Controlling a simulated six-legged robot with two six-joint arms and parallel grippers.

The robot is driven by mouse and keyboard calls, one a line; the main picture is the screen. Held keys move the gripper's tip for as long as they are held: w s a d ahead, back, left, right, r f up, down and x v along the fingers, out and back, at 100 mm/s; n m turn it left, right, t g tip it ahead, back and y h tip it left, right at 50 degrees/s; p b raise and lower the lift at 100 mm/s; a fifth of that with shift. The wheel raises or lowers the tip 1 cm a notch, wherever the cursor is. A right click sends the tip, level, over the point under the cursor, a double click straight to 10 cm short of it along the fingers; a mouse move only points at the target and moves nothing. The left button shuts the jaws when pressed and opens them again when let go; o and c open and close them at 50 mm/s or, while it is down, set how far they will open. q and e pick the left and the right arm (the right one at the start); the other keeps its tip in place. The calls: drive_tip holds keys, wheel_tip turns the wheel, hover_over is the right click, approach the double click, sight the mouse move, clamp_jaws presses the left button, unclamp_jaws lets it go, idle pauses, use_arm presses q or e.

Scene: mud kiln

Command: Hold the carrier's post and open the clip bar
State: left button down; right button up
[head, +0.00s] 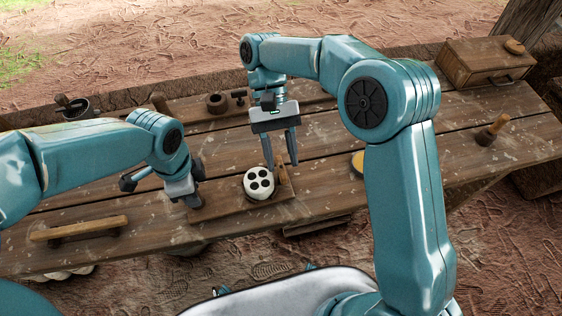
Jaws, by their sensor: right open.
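A low wooden board (225,207), which looks like the carrier, lies on the bench at centre. A white round piece with several dark holes (258,189) sits on it. A small wooden part (284,174) stands at the board's right end; I cannot tell whether it is the post or the clip bar. My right gripper (281,165) points down, open, with its fingers around or just behind that part; contact is unclear. My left gripper (192,199) is low at the board's left end. Its fingers are mostly hidden, so I cannot tell what is between them.
A wooden bar (79,228) lies front left on the bench. A dark cup (73,107) and a small brown pot (217,103) stand at the back. A drawer box (485,61) and a wooden-handled tool (491,130) are at right. A yellow disc (358,162) is partly behind my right arm.

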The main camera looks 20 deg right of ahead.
sight(281, 167)
wheel_tip(281, 167, up, 5)
drive_tip(key=shift+r, duration=0.1)
use_arm(q)
drive_tip(key=c, duration=0.7)
unclamp_jaws()
drive_tip(key=shift+r, duration=0.1)
